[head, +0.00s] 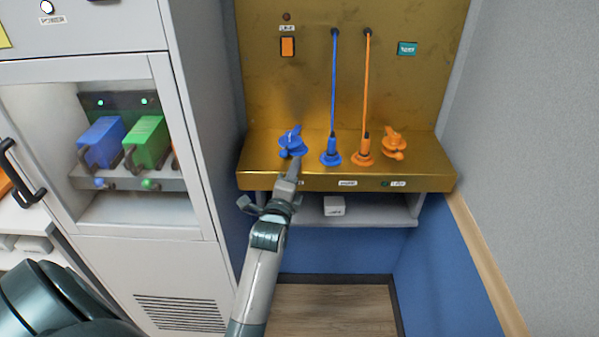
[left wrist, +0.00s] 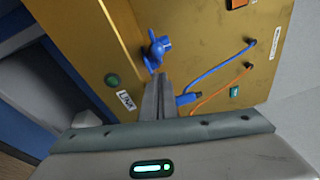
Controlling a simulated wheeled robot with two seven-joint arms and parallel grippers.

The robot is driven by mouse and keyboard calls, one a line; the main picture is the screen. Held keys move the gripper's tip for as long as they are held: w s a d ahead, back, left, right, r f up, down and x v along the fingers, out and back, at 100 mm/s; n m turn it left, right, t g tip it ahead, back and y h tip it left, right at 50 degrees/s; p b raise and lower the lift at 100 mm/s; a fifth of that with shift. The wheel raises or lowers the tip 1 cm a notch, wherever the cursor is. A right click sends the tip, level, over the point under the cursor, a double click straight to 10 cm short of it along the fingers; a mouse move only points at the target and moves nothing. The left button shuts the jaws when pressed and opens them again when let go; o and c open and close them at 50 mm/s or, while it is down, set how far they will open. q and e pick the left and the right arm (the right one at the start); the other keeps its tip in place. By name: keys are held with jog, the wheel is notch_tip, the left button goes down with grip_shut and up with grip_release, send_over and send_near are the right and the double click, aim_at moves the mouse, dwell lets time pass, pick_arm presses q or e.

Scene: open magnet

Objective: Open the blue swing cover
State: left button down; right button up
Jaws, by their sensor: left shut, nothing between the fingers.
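The blue swing cover (head: 292,139) sits on the left blue socket, on the ledge of a brass-coloured panel. In the left wrist view the blue cover (left wrist: 157,48) shows just beyond the fingertips. I cannot tell how far it is swung. My left gripper (head: 293,168) is shut and empty, its fingertips at the near side of the blue socket. In the left wrist view the closed fingers (left wrist: 160,80) point at the socket's base; I cannot tell whether they touch it. My right gripper is not in view.
To the right stand a blue plug (head: 331,152) with a blue cable, an orange plug (head: 364,152) with an orange cable, and an orange covered socket (head: 394,143). A grey cabinet (head: 187,120) stands close on the left. A small white box (head: 334,206) lies on the shelf below.

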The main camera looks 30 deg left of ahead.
aim_at(281, 170)
pick_arm(q)
jog(key=shift+s+a+r, duration=0.15)
jog(key=shift+a, duration=0.75)
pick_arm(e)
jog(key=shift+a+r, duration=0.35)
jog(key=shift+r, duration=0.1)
pick_arm(q)
jog(key=shift+p, duration=0.3)
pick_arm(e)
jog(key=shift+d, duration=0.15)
pick_arm(q)
jog(key=shift+s+a+p, duration=0.15)
jog(key=shift+s+a, duration=0.1)
jog(key=shift+a, duration=0.35)
jog(key=shift+s+a+p, duration=0.15)
jog(key=shift+s+a, duration=0.05)
jog(key=shift+a, duration=0.35)
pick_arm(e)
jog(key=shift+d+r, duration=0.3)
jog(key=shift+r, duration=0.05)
pick_arm(q)
jog(key=shift+d, duration=0.15)
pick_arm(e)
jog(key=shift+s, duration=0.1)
